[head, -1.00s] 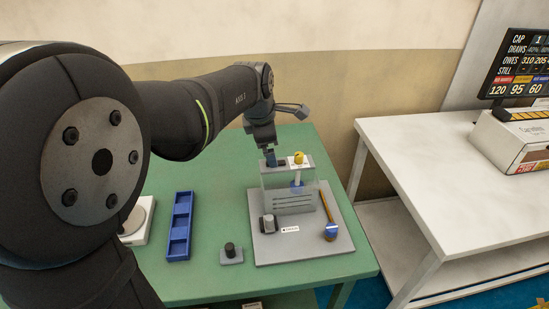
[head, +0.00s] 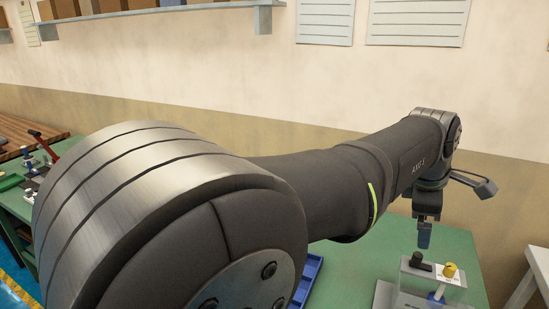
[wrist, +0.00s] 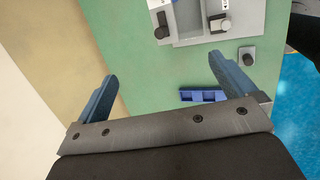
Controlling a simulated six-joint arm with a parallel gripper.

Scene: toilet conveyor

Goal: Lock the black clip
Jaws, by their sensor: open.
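A black piece (head: 418,261), likely the clip, stands on top of the clear box (head: 441,281), left of a yellow knob (head: 449,271). My gripper (head: 424,247) is just above the black piece in the head view, apparently apart from it. In the wrist view my gripper (wrist: 161,68) is open, with nothing between its blue fingers. A black knob (wrist: 162,32) shows at the top of that view, beyond the fingertips. I cannot tell from these views whether the clip is locked.
The grey base plate (wrist: 252,20) carries a grey-white part with a black end (wrist: 219,22). A small grey block with a black knob (wrist: 247,57) and a blue tray (wrist: 204,95) lie on the green table (wrist: 150,75). A white table (head: 532,283) stands at right.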

